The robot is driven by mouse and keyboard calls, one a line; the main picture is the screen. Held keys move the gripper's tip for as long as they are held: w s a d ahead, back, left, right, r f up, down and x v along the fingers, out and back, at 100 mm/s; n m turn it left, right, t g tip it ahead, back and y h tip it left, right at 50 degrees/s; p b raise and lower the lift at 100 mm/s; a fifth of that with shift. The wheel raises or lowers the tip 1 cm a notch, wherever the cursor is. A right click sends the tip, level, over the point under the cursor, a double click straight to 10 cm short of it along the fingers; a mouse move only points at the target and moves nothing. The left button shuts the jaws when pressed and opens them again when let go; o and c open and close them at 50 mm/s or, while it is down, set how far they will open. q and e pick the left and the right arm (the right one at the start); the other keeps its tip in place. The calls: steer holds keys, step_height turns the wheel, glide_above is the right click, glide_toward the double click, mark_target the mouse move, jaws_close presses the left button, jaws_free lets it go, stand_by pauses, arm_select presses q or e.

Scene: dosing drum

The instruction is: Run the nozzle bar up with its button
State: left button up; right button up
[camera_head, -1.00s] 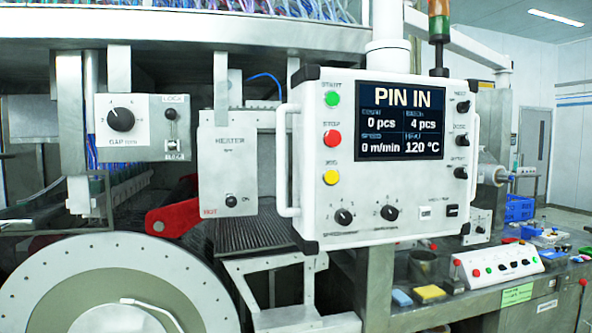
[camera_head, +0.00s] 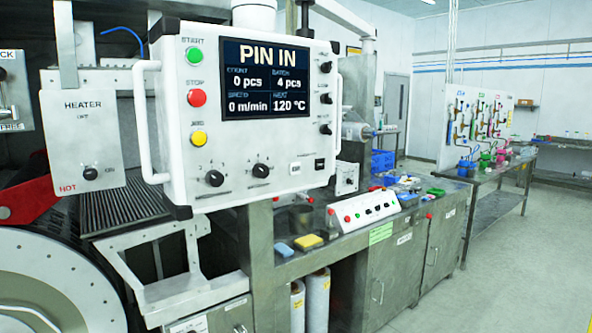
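A white control panel (camera_head: 240,188) hangs at the centre left, with a screen (camera_head: 268,80) reading "PIN IN", 0 pcs, batch 4 pcs, 0 m/min and 120 °C. Beside the screen are a green START button (camera_head: 195,55), a red STOP button (camera_head: 196,98) and a yellow button (camera_head: 199,139). A low white button box (camera_head: 365,211) with several small coloured buttons stands on the steel bench. Its labels are too small to read. I cannot make out which button is the nozzle bar's, nor the nozzle bar itself. Neither of my grippers is in view.
A heater box (camera_head: 84,140) and a large white drum (camera_head: 50,285) are at the left. The steel bench (camera_head: 350,248) runs back at centre, with sponges (camera_head: 308,241) and blue crates (camera_head: 382,163). A second bench (camera_head: 483,185) stands behind. The floor (camera_head: 500,285) at right is clear.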

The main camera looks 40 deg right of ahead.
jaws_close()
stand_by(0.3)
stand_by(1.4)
